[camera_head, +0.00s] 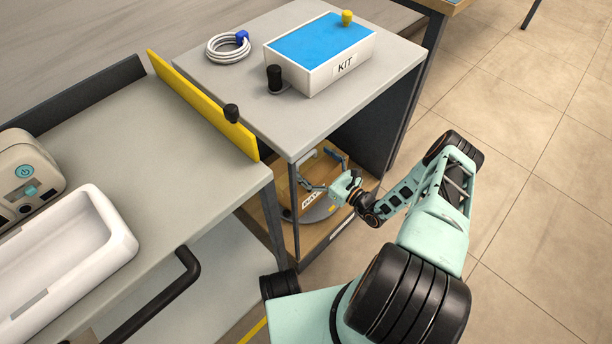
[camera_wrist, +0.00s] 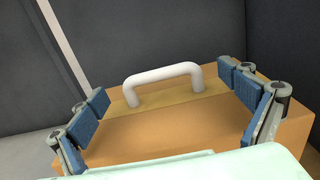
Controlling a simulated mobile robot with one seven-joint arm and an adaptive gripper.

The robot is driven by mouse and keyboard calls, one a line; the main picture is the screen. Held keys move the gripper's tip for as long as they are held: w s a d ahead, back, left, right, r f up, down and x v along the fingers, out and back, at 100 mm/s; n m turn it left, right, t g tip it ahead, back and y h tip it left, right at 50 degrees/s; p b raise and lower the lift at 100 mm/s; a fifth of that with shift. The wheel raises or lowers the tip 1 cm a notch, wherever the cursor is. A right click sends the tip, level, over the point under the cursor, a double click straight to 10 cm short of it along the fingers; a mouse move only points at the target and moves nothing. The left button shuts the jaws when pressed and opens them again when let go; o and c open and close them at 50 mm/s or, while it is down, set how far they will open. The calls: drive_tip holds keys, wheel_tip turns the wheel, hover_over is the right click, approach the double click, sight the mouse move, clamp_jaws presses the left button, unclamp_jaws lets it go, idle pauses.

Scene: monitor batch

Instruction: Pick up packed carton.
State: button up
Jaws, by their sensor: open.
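The packed carton (camera_head: 312,199) is a brown box with a white label. It sits on a grey round plate in the lower bay of the cabinet, partly hidden by my gripper and the cabinet. In the wrist view the carton (camera_wrist: 155,134) fills the lower middle, with a tape strip and a white arched handle (camera_wrist: 163,75) on top. My gripper (camera_head: 323,170) reaches into the bay over the carton. Its blue-padded fingers (camera_wrist: 165,92) are open, spread on the left and right of the handle and well apart from it. Whether the pads touch the carton's sides is unclear.
The cabinet top (camera_head: 225,95) overhangs the bay, with a dark side panel (camera_head: 372,125) and a thin post (camera_head: 295,215) near my gripper. On top are a KIT box (camera_head: 318,55) and a coiled cable (camera_head: 228,48). A bench (camera_head: 160,160) stands left. Floor at right is clear.

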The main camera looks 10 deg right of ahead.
drive_tip(key=shift+x, duration=1.4)
drive_tip(key=c, duration=2.1)
drive_tip(key=shift+r, duration=0.1)
drive_tip(key=shift+c, duration=0.4)
